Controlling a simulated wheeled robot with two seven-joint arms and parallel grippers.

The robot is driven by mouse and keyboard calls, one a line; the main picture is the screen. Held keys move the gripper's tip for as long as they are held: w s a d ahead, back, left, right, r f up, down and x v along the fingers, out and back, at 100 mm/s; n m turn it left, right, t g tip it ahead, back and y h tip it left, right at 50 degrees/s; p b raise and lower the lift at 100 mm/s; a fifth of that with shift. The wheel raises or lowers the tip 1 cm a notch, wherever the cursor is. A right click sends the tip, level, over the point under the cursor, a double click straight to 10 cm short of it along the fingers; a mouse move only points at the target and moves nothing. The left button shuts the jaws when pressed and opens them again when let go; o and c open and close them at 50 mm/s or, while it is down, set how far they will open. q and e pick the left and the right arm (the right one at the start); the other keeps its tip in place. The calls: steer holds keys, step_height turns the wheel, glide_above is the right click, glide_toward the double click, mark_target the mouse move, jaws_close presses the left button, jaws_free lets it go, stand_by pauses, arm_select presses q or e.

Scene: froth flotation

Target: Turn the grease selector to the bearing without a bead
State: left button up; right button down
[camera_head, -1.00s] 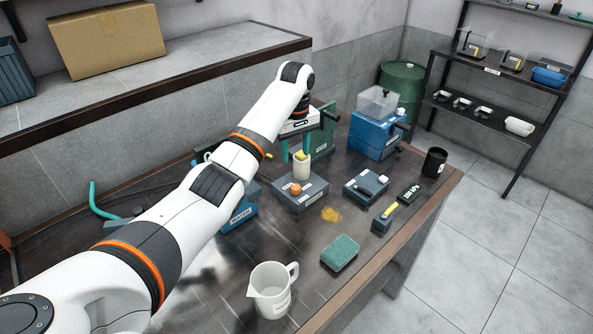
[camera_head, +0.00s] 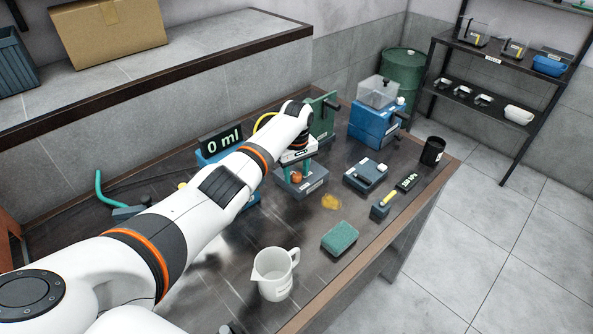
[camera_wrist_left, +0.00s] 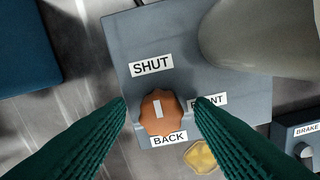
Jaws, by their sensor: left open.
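The grease selector is an orange knob (camera_wrist_left: 160,118) with a white mark, on a grey block (camera_wrist_left: 190,70). In the wrist view labels SHUT (camera_wrist_left: 151,65), FRONT (camera_wrist_left: 210,101) and BACK (camera_wrist_left: 167,138) surround it; its mark runs roughly up and down the picture. In the head view the knob (camera_head: 296,177) shows below my left gripper (camera_head: 296,168). My left gripper also shows in the wrist view (camera_wrist_left: 160,106), its green fingers open on either side of the knob, with small gaps. I cannot make out bearings or beads. My right gripper is not in view.
A pale cylinder (camera_wrist_left: 262,35) stands on the block beside the knob. A 0 ml display (camera_head: 222,141), green stand (camera_head: 323,118) and blue machine (camera_head: 375,124) are behind. A yellow smear (camera_head: 331,201), sponge (camera_head: 339,238) and white jug (camera_head: 275,275) are in front.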

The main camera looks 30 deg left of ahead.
arm_select(q)
steer(key=shift+c, duration=0.6)
steer(key=c, duration=0.9)
steer(key=shift+o, duration=0.2)
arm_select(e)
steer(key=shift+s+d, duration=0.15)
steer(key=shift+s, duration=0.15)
